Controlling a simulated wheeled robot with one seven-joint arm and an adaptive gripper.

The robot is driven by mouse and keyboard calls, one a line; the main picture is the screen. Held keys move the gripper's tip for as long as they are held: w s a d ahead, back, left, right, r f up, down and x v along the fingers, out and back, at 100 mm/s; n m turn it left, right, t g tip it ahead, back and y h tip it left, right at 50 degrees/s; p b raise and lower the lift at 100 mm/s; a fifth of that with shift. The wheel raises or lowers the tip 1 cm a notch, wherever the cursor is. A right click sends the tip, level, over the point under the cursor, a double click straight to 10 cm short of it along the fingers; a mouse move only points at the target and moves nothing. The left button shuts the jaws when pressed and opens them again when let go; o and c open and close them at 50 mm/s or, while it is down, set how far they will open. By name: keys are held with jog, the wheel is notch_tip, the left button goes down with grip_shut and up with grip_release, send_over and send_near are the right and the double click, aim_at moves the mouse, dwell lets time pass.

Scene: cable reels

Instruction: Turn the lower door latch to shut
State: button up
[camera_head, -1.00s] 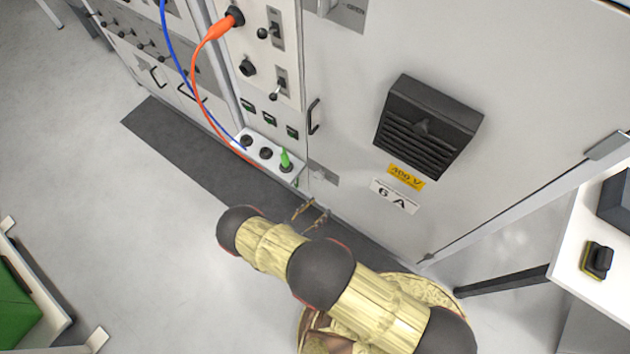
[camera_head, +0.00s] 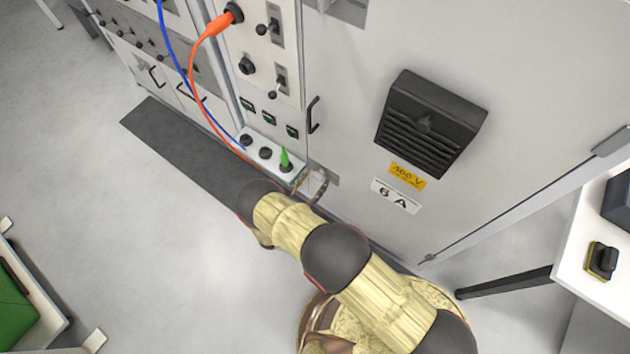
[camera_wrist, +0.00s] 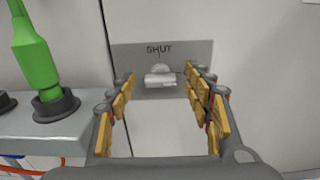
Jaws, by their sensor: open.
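The lower door latch is a small pale handle (camera_wrist: 160,79) on a grey plate (camera_wrist: 198,50) marked SHUT, seen in the wrist view. The handle lies roughly level, below the word. My gripper (camera_wrist: 160,84) is open, with its padded fingers to the left and right of the handle. The handle shows between the fingertips, with no clear contact. In the head view my gripper (camera_head: 311,185) is low at the cabinet door (camera_head: 350,130), over the latch area, and the handle cannot be made out there.
A green plug (camera_wrist: 35,55) stands in a socket strip just left of my gripper; it also shows in the head view (camera_head: 285,160). Orange (camera_head: 193,85) and blue (camera_head: 172,50) cables hang at the left. A table (camera_head: 570,245) stands at the right.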

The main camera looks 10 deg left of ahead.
jog(key=shift+c, duration=1.4)
jog(key=c, duration=0.8)
jog(key=shift+c, duration=0.4)
jog(key=shift+n, duration=0.4)
jog(key=n+b, duration=0.2)
jog(key=n, duration=0.1)
jog(key=shift+w+a+f+n+b, duration=0.1)
jog(key=shift+n+b, duration=0.2)
jog(key=n+b, duration=0.1)
jog(key=n, duration=0.3)
jog(key=shift+b, duration=0.3)
jog(key=n+b, duration=0.1)
jog(key=n, duration=0.4)
jog(key=shift+a+f, duration=0.1)
jog(key=shift+n+b, duration=0.3)
jog(key=shift+n, duration=2)
